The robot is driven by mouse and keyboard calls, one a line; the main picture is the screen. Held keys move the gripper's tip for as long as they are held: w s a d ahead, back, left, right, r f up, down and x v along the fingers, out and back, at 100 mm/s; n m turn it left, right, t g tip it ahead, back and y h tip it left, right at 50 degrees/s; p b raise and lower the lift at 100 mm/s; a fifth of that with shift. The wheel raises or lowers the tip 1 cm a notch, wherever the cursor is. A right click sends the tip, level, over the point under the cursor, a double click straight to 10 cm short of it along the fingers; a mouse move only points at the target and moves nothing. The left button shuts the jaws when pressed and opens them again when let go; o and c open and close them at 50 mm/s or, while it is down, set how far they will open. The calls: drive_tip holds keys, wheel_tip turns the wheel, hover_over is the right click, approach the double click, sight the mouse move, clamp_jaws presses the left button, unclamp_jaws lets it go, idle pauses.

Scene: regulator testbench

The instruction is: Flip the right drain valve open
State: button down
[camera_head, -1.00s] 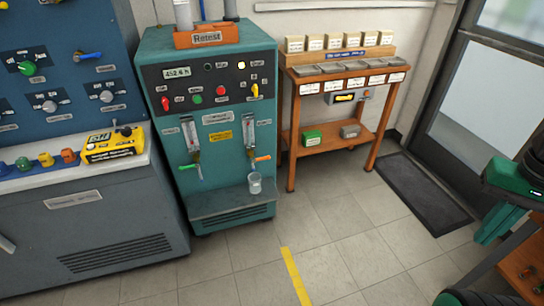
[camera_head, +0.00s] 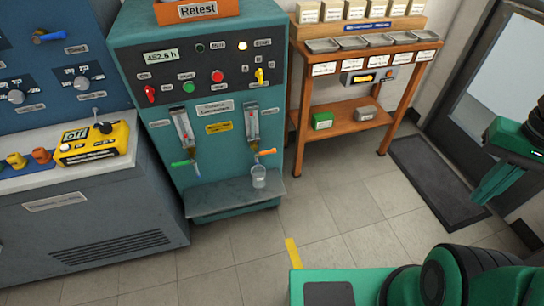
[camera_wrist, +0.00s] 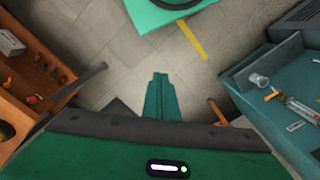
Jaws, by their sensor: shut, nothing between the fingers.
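The right drain valve (camera_head: 266,152) has an orange lever under the right sight gauge on the teal test bench (camera_head: 292,60). Its lever points to the right, nearly level. A clear beaker (camera_head: 258,176) stands on the bench's ledge below it. The left drain valve (camera_head: 181,163) has a green lever pointing left. In the wrist view the orange lever (camera_wrist: 272,96) and the beaker (camera_wrist: 259,80) show at the right. My gripper (camera_head: 487,190) is at the far right, well away from the bench. Its green fingers are together and empty in the wrist view (camera_wrist: 160,78).
A wooden stand (camera_head: 385,110) with trays and boxes is right of the bench. A dark mat (camera_head: 432,180) lies before the door. A blue console (camera_head: 70,190) with a yellow meter (camera_head: 93,144) is at left. Tiled floor before the bench is clear.

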drive_tip(key=w+f+n+t+h, duration=0.1)
drive_tip(key=w+f+n+h, duration=0.1)
drive_tip(key=w+f+n, duration=0.45)
drive_tip(key=w+f+n+h, duration=0.2)
drive_tip(key=w+f+n, duration=0.15)
drive_tip(key=w, duration=0.65)
drive_tip(key=w+a+f+n+t+h, duration=0.1)
drive_tip(key=w+a+f+n+t, duration=0.1)
drive_tip(key=w+a+f+n, duration=0.3)
drive_tip(key=w+a+f+n+t+h, duration=0.1)
drive_tip(key=w+a+f+n+t, duration=0.1)
drive_tip(key=w+f+n, duration=0.4)
drive_tip(key=w+a+f+n+t+y, duration=0.1)
drive_tip(key=w+a+f+n+t, duration=0.2)
drive_tip(key=a+n, duration=0.3)
drive_tip(key=w+a+f+n+t+y, duration=0.1)
drive_tip(key=w+a+f+n+t, duration=0.2)
drive_tip(key=a, duration=0.5)
drive_tip(key=s+a+f+n+y, duration=0.1)
drive_tip(key=a+f+n+y, duration=0.2)
drive_tip(key=a+n, duration=0.5)
drive_tip(key=s+a+f+n+y, duration=0.2)
drive_tip(key=a+f+n+y, duration=0.2)
drive_tip(key=a+n, duration=0.3)
drive_tip(key=a+f, duration=0.1)
drive_tip(key=a, duration=0.2)
drive_tip(key=shift+s+n, duration=0.15)
drive_tip(key=shift+n, duration=0.25)
drive_tip(key=shift+f, duration=0.1)
